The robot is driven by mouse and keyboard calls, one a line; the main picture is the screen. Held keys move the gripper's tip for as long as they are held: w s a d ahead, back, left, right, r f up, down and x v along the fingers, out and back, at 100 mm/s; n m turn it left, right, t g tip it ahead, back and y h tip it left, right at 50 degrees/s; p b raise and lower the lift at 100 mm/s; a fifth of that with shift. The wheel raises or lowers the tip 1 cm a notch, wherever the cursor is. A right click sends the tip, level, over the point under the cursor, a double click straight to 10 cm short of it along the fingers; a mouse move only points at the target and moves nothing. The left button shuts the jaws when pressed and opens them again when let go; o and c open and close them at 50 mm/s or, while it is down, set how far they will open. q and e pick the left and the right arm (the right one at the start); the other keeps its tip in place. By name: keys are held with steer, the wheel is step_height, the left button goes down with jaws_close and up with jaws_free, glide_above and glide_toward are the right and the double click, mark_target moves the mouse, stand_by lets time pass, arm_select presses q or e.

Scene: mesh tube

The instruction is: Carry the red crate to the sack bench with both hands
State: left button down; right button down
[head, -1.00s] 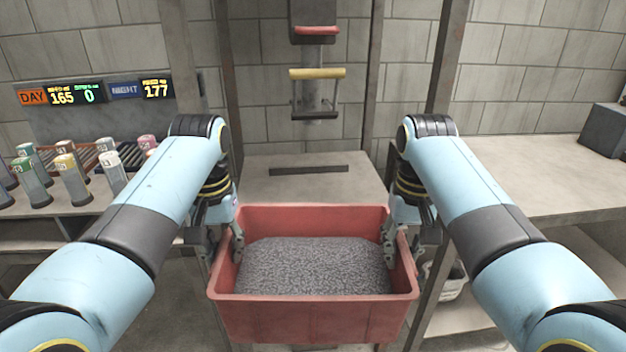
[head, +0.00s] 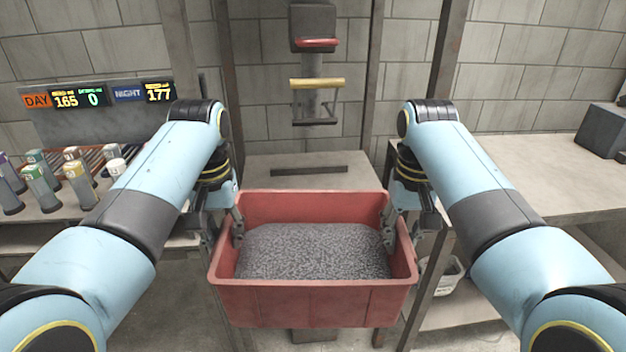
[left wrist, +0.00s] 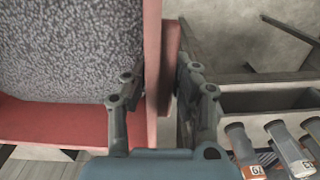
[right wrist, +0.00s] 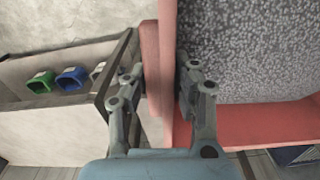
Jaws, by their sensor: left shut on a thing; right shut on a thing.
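The red crate (head: 312,303) hangs between my two arms in the head view, roughly level and filled with grey granules (head: 312,252). My left gripper (head: 223,234) is shut on the crate's left wall, one finger inside and one outside. The left wrist view shows the same wall (left wrist: 153,60) between the fingers. My right gripper (head: 402,234) is shut on the right wall, which also shows between its fingers in the right wrist view (right wrist: 167,60). I cannot tell which surface is the sack bench.
A low grey surface with a dark slot (head: 309,170) lies beyond the crate, below a device with a yellow bar (head: 317,83). A rack of capped tubes (head: 75,180) stands at left. A mostly clear bench (head: 530,175) is at right, with a bucket (head: 447,275) beneath. Posts flank the middle.

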arm_select(q)
steer(key=shift+w+a+r, duration=0.1)
steer(key=shift+a, duration=0.2)
arm_select(e)
steer(key=shift+w+d+r, duration=0.1)
steer(key=shift+d, duration=0.15)
